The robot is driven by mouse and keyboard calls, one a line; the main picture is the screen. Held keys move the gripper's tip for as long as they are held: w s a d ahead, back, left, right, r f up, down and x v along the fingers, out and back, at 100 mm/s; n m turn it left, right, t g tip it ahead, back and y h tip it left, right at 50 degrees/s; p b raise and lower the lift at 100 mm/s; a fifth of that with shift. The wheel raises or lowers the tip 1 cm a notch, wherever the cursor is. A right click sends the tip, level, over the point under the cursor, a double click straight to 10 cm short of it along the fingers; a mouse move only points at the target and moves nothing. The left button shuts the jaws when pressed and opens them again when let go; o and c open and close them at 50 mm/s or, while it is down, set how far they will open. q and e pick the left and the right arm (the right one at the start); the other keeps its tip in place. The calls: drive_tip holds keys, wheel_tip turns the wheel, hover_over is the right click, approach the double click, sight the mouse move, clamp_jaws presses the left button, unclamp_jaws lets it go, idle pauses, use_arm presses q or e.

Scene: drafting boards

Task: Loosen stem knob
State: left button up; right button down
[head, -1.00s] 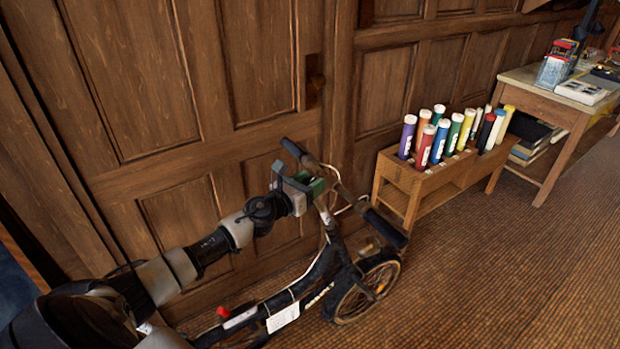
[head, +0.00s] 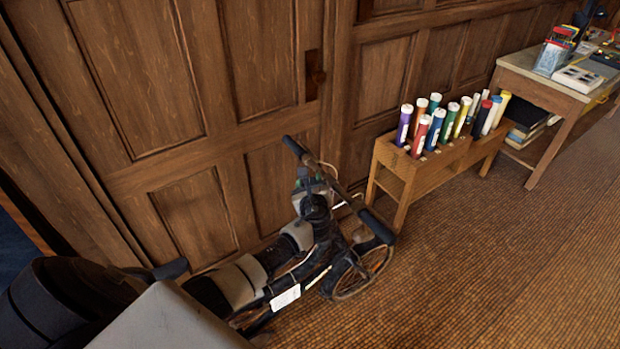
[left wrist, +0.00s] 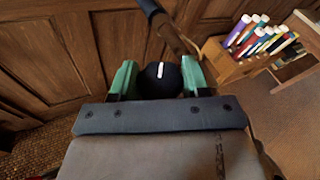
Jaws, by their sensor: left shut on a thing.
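A folding bicycle stands against the panelled wall, with its dark handlebar (head: 348,198) across the top. In the left wrist view, the black round stem knob (left wrist: 158,84) with a white mark sits between the two green fingers of my left gripper (left wrist: 153,80), which is shut on it. In the head view my left gripper (head: 312,182) is at the stem just below the handlebar, and the arm and gripper hide the knob there. The handlebar also shows above the fingers in the left wrist view (left wrist: 172,30). My right gripper is not in view.
A wooden rack (head: 410,165) of several coloured tubes stands right of the bicycle. Beyond it is a table (head: 520,75) with boxes on it. The wooden wall (head: 190,215) is close behind the bicycle. The brown carpet (head: 480,270) at the right is clear.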

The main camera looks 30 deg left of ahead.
use_arm(q)
drive_tip(key=n+g+y, duration=0.1)
drive_tip(key=n+g, duration=0.2)
drive_tip(key=shift+y, duration=0.3)
drive_tip(key=n+g+y, duration=0.1)
drive_tip(key=n+g, duration=0.1)
drive_tip(key=g, duration=0.1)
drive_tip(key=shift+w+n, duration=0.1)
drive_tip(key=shift+n, duration=0.3)
drive_tip(key=n+g, duration=0.2)
drive_tip(key=g, duration=0.1)
drive_tip(key=shift+b, duration=0.3)
drive_tip(key=shift+n+g+b, duration=0.55)
drive_tip(key=shift+n+g, duration=0.65)
drive_tip(key=shift+g, duration=0.5)
drive_tip(key=o, duration=0.9)
